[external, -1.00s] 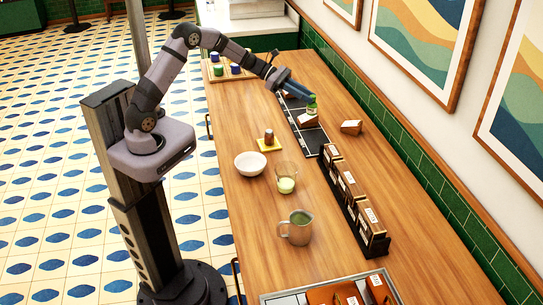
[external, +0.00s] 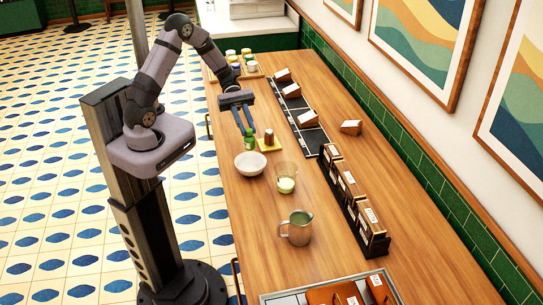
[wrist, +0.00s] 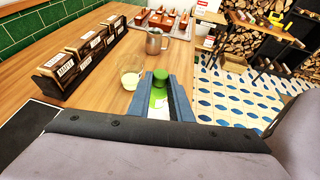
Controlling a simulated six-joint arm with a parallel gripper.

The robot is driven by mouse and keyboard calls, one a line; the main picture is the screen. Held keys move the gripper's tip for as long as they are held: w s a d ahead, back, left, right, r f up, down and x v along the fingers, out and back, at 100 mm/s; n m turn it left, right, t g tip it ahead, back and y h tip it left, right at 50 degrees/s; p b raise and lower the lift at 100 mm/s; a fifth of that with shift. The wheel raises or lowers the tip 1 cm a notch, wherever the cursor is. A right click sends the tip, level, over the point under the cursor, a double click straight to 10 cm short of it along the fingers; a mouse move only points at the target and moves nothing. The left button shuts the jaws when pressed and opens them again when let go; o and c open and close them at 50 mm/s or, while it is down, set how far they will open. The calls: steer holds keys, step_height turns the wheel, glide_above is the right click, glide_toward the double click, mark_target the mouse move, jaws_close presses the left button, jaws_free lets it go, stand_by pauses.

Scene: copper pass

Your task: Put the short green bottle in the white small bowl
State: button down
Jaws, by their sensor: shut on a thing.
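The short green bottle (external: 249,137) is held between the blue-grey fingers of my gripper (external: 245,129). In the wrist view the green bottle (wrist: 159,99) sits between the two fingers of my gripper (wrist: 162,80), with a pale label partly showing. The white small bowl (external: 250,166) stands on the wooden counter, just nearer the camera than the bottle in the external view. The bottle is outside the bowl, behind its rim in that view. The bowl does not show in the wrist view.
A yellow square with a brown cup (external: 268,138) stands right beside the bottle. A glass with pale liquid (external: 286,178) is right of the bowl, and a metal pitcher (external: 298,229) is nearer. A black rack of boxes (external: 352,205) lines the right side.

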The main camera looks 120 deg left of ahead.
steer(key=shift+f, duration=0.1)
steer(key=p, duration=0.3)
glide_above(248, 166)
steer(key=shift+d+f, duration=0.15)
steer(key=shift+f, duration=4.8)
steer(key=shift+f+b, duration=0.1)
steer(key=shift+b, duration=0.2)
steer(key=c, duration=1.6)
jaws_free()
